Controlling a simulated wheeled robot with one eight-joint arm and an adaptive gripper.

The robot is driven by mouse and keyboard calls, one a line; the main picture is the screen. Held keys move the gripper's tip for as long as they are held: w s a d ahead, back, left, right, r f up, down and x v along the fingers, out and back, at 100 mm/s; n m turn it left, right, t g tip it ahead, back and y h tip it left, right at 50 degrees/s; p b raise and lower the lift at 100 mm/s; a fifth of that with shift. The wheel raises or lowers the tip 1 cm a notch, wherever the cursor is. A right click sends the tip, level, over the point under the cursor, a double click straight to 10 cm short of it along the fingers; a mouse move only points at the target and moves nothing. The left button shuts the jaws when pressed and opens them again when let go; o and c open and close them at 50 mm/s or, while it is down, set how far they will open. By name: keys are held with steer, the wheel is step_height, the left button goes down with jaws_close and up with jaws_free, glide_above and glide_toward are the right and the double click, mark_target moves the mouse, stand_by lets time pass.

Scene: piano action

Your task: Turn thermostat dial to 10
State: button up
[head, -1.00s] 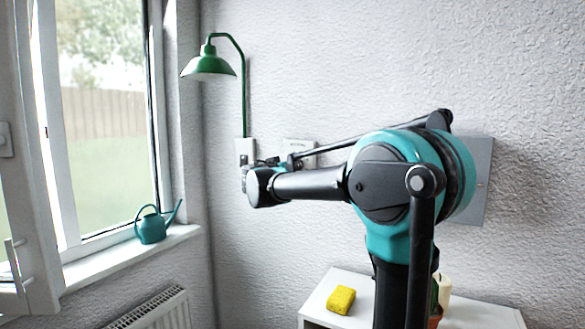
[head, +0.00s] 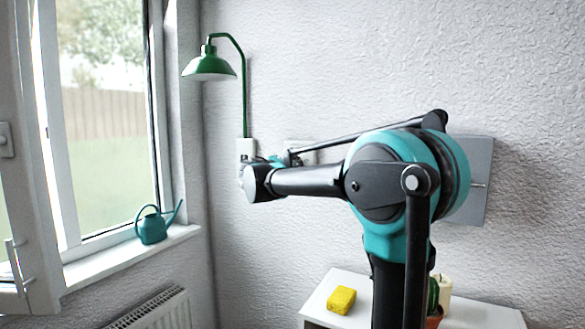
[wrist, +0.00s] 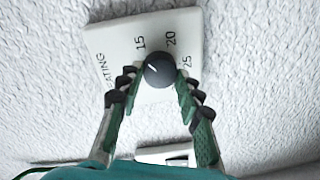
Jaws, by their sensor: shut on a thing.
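The thermostat plate (wrist: 120,45) is white and shows tilted in the wrist view, with 15, 20, 25 and part of the word HEATING. Its dial (wrist: 161,70) is a dark round knob with a short white mark. The mark points to the upper left, to the left side of the 15. No 10 is readable. My gripper (wrist: 158,78) is shut on the dial, one finger on each side of it. In the head view my wrist hides most of the gripper near the wall.
In the wrist view another white plate (wrist: 168,153) sits near the bottom. In the head view a green wall lamp (head: 210,65) hangs above a wall switch (head: 246,150). A grey box (head: 478,190) is behind my arm. A teal watering can (head: 152,228) stands on the sill.

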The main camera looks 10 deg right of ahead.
steer(key=n, duration=1)
steer(key=shift+a+f+h, duration=0.1)
steer(key=shift+h, duration=0.3)
stand_by(0.3)
steer(key=o, duration=1.2)
steer(key=shift+c, duration=0.2)
steer(key=v, duration=1.2)
steer(key=shift+r, duration=0.2)
steer(key=shift+w, duration=0.1)
